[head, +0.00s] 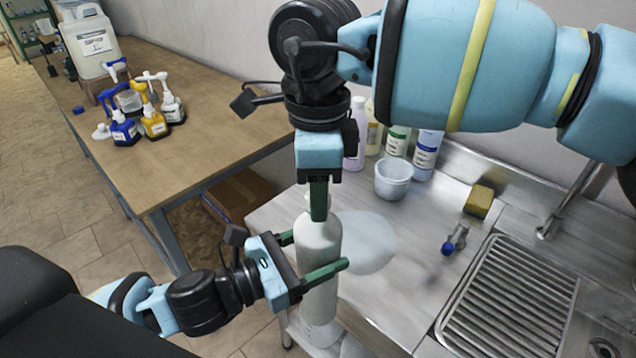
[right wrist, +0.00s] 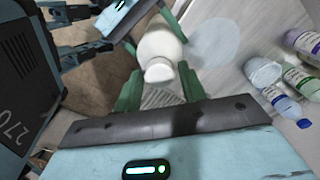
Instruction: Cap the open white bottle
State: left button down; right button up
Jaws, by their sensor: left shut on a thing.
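The white bottle (head: 319,245) stands upright at the front left edge of the metal counter. My left gripper (head: 318,258) is shut around its body from the left. My right gripper (head: 319,205) points straight down over the bottle's top, and its near finger hides much of the neck in the head view. In the right wrist view the right gripper's two green fingers (right wrist: 158,75) stand apart. Between them is a smooth white round top (right wrist: 158,71) that looks like a cap on the bottle, with a small gap on each side. No dark opening shows there.
A grey-white tub (head: 393,179) and several bottles stand at the counter's back. A yellow sponge (head: 479,202), a small blue-ended item (head: 453,241) and a ribbed drain rack (head: 512,300) are right. A wooden table (head: 205,105) at left holds pump bottles and a jerrycan (head: 88,40).

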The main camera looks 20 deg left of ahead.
jog(key=c, duration=0.8)
jog(key=o, duration=1.2)
jog(key=shift+c, duration=0.2)
jog(key=shift+r, duration=0.1)
notch_tip(320, 180, up, 12)
